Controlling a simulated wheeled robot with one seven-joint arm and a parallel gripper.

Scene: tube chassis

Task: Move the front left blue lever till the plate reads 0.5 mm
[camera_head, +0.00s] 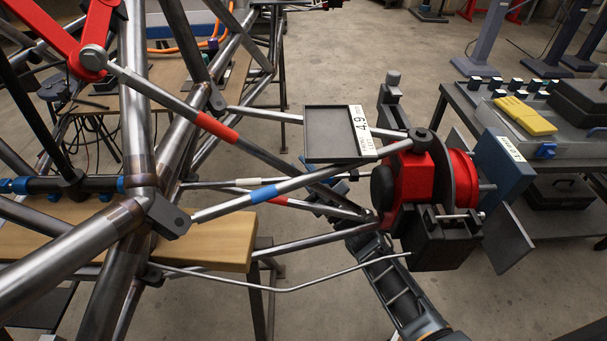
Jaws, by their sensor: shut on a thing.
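A dark rectangular plate (330,133) sits right of centre. A white label (361,131) on its right side seems to read 4.9 mm, turned sideways. Below it, a metal rod with a blue band, which I take for the blue lever (264,193), runs from a dark clevis at lower left up to the red wheel hub. My gripper (323,194) is at the end of my arm, which rises from the bottom right. It is below the plate, among the rods. It is shut on what seems to be the blue lever; its fingertips are largely hidden by rods.
The red hub (410,180) with a black caliper stands right of my gripper. Rods with red and white bands and a thin bent bar (290,289) crowd the space. Thick frame tubes (135,90) fill the left.

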